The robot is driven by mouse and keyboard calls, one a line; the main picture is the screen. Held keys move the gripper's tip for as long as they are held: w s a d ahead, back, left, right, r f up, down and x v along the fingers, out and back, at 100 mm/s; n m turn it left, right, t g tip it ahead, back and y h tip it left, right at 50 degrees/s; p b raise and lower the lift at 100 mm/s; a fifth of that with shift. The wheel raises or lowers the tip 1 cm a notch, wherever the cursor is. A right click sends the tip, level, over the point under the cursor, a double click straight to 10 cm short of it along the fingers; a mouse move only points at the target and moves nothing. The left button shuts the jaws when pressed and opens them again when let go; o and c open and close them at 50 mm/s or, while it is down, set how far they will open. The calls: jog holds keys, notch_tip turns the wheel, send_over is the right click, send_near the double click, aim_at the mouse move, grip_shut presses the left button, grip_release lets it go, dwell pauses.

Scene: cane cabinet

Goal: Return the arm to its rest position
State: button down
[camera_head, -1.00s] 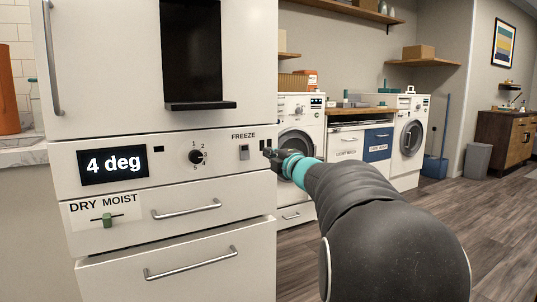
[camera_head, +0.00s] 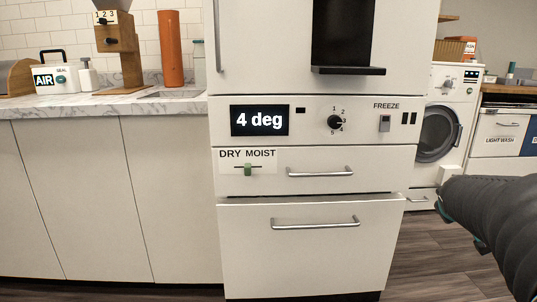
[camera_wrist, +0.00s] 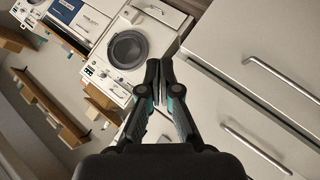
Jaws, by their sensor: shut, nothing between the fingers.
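My gripper (camera_wrist: 158,82) shows in the wrist view with its two dark fingers together and nothing between them. In the head view my arm (camera_head: 505,225) reaches in from the right edge, low and beside the fridge; the gripper itself cannot be made out clearly there. The white fridge (camera_head: 235,255) stands in the middle, with a display reading 4 deg (camera_head: 259,120), a dial (camera_head: 335,122), a FREEZE switch (camera_head: 384,123) and a DRY/MOIST slider (camera_head: 248,170) near the middle of its track. Its drawers look closed.
A marble counter (camera_head: 60,106) with a sealer (camera_head: 55,79), a grinder (camera_head: 120,45) and an orange cylinder (camera_head: 171,48) is at left. A washing machine (camera_head: 445,95) is behind my arm; it also shows in the wrist view (camera_wrist: 130,50). Floor (camera_head: 425,265) is open at lower right.

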jog(key=s+a+f+m+g+y+p, duration=0.2)
jog(key=s+a+y+p, duration=0.3)
jog(key=s+a, duration=2)
jog(key=shift+a+f+g+y, duration=0.3)
jog(key=shift+a+g+y, duration=0.55)
jog(key=shift+a, duration=0.9)
